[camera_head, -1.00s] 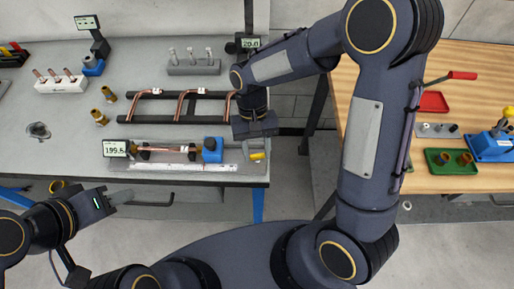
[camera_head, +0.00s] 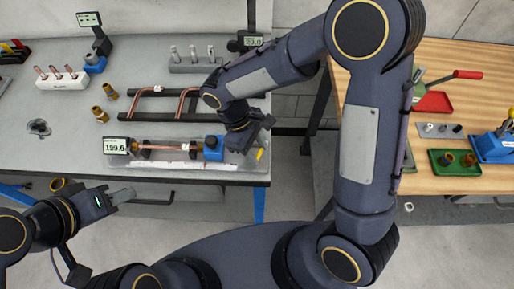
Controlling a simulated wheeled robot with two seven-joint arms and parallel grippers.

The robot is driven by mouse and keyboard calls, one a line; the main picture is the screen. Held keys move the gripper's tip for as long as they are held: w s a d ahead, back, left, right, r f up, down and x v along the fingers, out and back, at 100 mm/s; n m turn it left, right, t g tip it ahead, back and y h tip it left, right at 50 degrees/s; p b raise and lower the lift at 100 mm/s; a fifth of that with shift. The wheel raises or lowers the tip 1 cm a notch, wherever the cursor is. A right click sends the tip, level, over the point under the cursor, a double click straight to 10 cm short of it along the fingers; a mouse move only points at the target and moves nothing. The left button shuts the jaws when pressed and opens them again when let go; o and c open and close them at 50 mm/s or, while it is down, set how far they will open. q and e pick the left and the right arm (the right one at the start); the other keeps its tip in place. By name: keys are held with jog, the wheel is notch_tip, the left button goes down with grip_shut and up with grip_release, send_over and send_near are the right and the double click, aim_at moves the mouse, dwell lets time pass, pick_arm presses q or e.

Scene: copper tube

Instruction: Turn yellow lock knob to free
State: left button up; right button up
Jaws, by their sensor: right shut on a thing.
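The yellow lock knob (camera_head: 260,154) is a small bar at the right end of the measuring fixture on the grey bench. The fixture has a blue block (camera_head: 213,149) and a display reading about 199.6 (camera_head: 116,146). A copper tube (camera_head: 165,148) lies along it. My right gripper (camera_head: 252,148) reaches down at the fixture's right end and is shut on the yellow knob; its body hides part of the knob and the fingertips. My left gripper (camera_head: 122,196) is in front of the bench edge, away from the fixture; its finger gap is not clear.
A black rack with bent copper tubes (camera_head: 185,104) stands behind the fixture. Brass fittings (camera_head: 109,92) and a white holder (camera_head: 62,79) are to the left. A wooden table (camera_head: 450,75) with a green tray (camera_head: 440,168) and red tray (camera_head: 434,102) is at right.

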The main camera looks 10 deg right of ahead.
jog(key=n+t, duration=0.1)
jog(key=n, duration=0.3)
jog(key=shift+a+n+t+h+b, duration=0.1)
jog(key=shift+n+t+h+b, duration=0.2)
jog(key=shift+t, duration=0.1)
dwell(0.4)
jog(key=o, duration=1)
jog(key=shift+s, duration=0.1)
jog(key=v, duration=0.8)
jog(key=shift+b, duration=0.3)
